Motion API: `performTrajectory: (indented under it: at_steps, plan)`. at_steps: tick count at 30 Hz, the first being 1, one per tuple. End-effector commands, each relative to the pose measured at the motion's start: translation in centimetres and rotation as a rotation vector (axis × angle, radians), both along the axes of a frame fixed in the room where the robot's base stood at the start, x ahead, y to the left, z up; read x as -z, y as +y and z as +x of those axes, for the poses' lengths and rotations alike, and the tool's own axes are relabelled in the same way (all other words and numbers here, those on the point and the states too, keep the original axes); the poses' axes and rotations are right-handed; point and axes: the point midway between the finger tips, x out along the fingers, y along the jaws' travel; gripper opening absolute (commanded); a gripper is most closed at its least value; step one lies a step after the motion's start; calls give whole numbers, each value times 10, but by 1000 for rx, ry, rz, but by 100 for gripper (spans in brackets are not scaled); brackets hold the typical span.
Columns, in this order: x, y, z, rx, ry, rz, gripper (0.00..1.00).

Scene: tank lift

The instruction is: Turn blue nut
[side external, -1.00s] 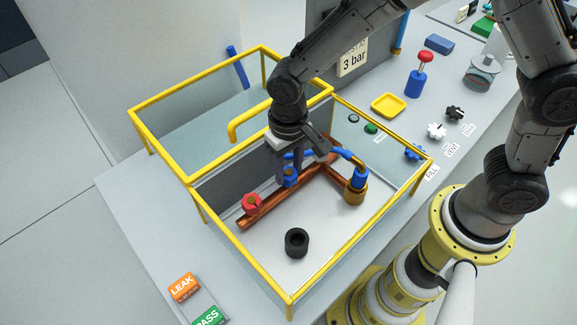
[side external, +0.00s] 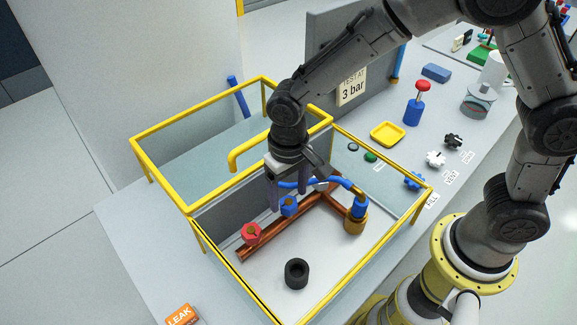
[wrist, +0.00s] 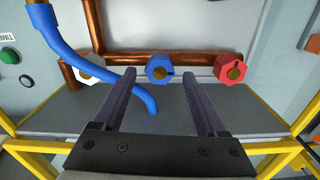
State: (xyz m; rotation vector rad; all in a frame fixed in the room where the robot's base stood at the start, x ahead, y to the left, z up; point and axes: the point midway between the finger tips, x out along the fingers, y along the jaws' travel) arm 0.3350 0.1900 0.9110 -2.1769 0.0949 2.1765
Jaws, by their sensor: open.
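The blue nut (wrist: 159,68) is hexagonal with a brass centre and a dark mark on its right side. It sits on the copper pipe; in the side view the blue nut (side external: 289,207) is between the red nut and the blue hose. My gripper (wrist: 156,74) is open and empty. In the wrist view its fingers point at the blue nut, one tip on each side, with the nut apparently just beyond them. In the side view my gripper (side external: 289,200) is above and behind the nut. I cannot tell whether they touch.
A red nut (wrist: 230,68) is to the right and a pale nut (wrist: 88,68) to the left. A blue hose (wrist: 80,73) curves behind the left finger. Yellow rails (side external: 215,258) surround the work. A black ring (side external: 297,273) stands on the open floor.

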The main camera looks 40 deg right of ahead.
Motion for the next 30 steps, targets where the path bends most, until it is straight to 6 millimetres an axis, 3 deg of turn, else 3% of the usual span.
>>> performTrajectory:
  at_steps: [9, 15, 21, 30]
  plan:
    - [-69, 0, 1, 0, -5, 4, 74]
    - [-103, 0, 0, 0, -3, 2, 74]
    - [-119, 0, 0, 0, -1, 1, 74]
    - [-121, 0, 0, 0, 0, 0, 74]
